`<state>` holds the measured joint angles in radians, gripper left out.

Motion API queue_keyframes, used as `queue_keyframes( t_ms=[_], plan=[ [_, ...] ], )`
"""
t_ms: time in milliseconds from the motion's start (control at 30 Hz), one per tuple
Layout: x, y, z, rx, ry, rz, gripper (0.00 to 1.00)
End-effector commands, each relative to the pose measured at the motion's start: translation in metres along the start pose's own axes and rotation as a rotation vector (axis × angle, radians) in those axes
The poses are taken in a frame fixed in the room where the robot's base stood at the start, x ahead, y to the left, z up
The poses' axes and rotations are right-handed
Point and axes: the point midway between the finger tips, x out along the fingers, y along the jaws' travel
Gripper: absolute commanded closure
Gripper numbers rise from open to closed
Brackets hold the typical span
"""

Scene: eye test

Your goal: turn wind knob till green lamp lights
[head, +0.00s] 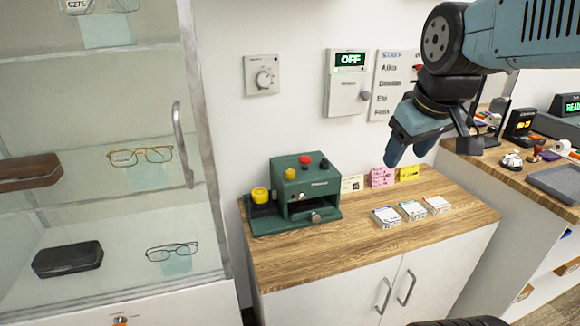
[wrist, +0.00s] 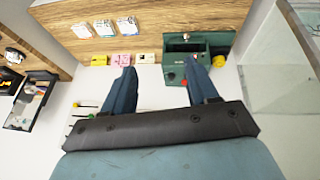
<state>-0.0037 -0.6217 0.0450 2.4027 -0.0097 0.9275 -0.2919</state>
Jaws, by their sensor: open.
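A green machine (head: 325,184) stands on the wooden cabinet top. I cannot tell which is the wind knob, and no lit green lamp shows on the machine. My gripper (head: 408,160) is open and empty, above and right of the machine, touching nothing. In the wrist view its fingers (wrist: 157,66) are spread, with the machine (wrist: 178,45) beyond the right one.
A wall dial (head: 265,78) and a box with a green "OFF" display (head: 348,62) hang behind. Three small card stacks (head: 412,210) lie right of the machine; paper notes (head: 382,177) stand behind. A glass display case (head: 110,100) fills the left. The cabinet top's front is clear.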

Motion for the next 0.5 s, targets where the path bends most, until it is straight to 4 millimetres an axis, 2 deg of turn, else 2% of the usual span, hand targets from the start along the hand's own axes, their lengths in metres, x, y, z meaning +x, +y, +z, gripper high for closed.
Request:
queue_keyframes(
  t_ms=[33, 267, 500],
  plan=[
    [0.004, -0.001, -0.016, -0.099, -0.021, -0.005, 0.42],
    [0.022, -0.007, -0.082, -0.586, -0.090, -0.051, 0.42],
    [0.054, -0.022, -0.149, -1.089, -0.129, -0.143, 0.42]
  ],
)
